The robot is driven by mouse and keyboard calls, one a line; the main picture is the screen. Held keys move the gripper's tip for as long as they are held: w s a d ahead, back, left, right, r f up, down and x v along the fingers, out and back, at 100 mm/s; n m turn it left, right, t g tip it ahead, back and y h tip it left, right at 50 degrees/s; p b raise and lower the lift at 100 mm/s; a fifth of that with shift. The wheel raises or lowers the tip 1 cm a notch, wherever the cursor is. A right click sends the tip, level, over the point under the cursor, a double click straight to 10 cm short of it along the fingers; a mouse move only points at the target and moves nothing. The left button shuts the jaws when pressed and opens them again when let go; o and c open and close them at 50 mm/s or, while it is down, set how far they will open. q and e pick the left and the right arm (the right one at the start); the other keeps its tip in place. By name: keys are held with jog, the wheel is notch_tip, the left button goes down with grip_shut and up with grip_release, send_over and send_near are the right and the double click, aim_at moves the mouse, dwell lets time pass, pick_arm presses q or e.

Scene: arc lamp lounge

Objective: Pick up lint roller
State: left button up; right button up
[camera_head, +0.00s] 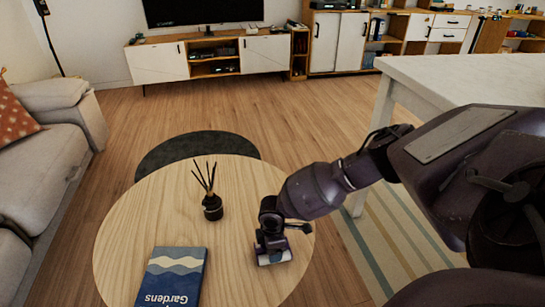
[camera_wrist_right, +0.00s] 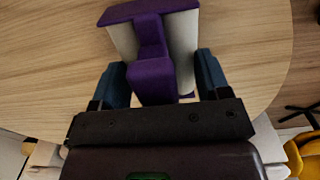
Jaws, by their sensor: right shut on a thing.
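The lint roller (camera_wrist_right: 151,30) has a purple handle and frame around a white roll. In the head view, its pale roll (camera_head: 275,257) shows at the right side of the round wooden coffee table (camera_head: 125,232). My right gripper (camera_head: 270,241) reaches down over it from the right. In the right wrist view, the blue fingers of the right gripper (camera_wrist_right: 161,72) are on either side of the purple handle, shut on it. The gripper covers part of the roller in the head view. Whether the roller touches the tabletop is hard to tell. My left gripper is not in view.
A dark reed diffuser (camera_head: 213,207) stands left of my right gripper. A blue "Gardens" book (camera_head: 173,277) lies at the table's front. A grey sofa (camera_head: 40,165) is at left, a white table (camera_head: 470,78) at right. The tabletop's left side is clear.

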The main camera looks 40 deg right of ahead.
jog(key=shift+w+r, duration=0.1)
jog(key=shift+r, duration=0.3)
notch_tip(320, 180, up, 5)
jog(key=shift+w+f+p, duration=0.1)
jog(key=shift+w+p, duration=0.05)
jog(key=shift+p, duration=0.75)
pick_arm(q)
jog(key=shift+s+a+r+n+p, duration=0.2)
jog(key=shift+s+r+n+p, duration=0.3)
jog(key=shift+p, duration=0.55)
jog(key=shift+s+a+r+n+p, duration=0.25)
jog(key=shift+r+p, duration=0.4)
jog(key=shift+p, duration=0.35)
pick_arm(e)
notch_tip(320, 180, up, 14)
jog(key=shift+s+r, duration=0.25)
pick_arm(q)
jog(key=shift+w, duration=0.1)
